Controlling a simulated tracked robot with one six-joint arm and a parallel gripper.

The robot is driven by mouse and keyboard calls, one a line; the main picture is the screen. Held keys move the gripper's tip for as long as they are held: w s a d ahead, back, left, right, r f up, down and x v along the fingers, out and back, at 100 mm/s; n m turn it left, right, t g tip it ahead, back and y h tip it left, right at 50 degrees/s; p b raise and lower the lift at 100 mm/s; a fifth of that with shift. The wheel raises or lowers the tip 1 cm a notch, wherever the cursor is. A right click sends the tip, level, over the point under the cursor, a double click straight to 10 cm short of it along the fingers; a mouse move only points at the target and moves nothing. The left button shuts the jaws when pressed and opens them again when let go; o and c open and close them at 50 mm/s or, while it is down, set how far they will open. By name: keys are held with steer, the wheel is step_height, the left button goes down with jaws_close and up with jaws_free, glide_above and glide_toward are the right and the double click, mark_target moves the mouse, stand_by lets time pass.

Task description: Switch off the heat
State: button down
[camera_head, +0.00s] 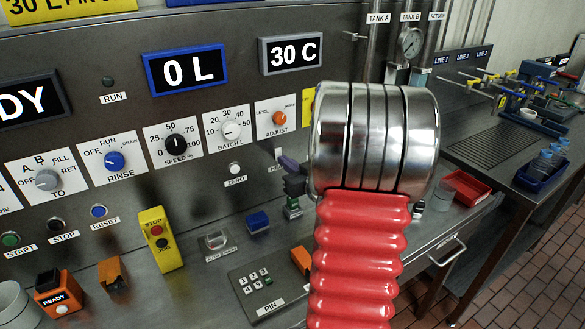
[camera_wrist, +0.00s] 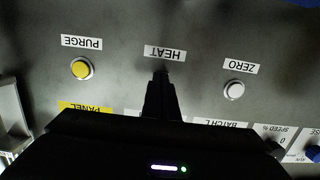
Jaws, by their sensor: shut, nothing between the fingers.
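The HEAT label (camera_wrist: 165,53) shows upside down in the wrist view, on the grey panel between the yellow PURGE button (camera_wrist: 82,68) and the white ZERO button (camera_wrist: 234,90). My gripper (camera_wrist: 161,76) is shut and empty, its dark fingertips just below that label in the picture. The heat control itself is hidden behind the fingers, so its position and any contact cannot be told. In the head view, my red and silver arm covers that part of the panel. The temperature display (camera_head: 290,53) reads 30 C.
The ZERO button also shows in the head view (camera_head: 235,168), close to my arm. Several knobs, including RINSE (camera_head: 114,160) and BATCH L (camera_head: 231,130), line the panel. A yellow STOP/JOG box (camera_head: 160,239) and a keypad (camera_head: 258,285) are lower. A red tray (camera_head: 466,188) stands at right.

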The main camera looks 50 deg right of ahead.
steer(key=shift+w, duration=0.25)
steer(key=shift+w+d+f, duration=0.1)
steer(key=shift+w, duration=0.05)
stand_by(0.4)
steer(key=s+a+f, duration=0.2)
steer(key=s+a, duration=0.2)
steer(key=s, duration=0.9)
steer(key=shift+s+a, duration=0.15)
steer(key=shift+s, duration=0.1)
steer(key=shift+w+r, duration=0.1)
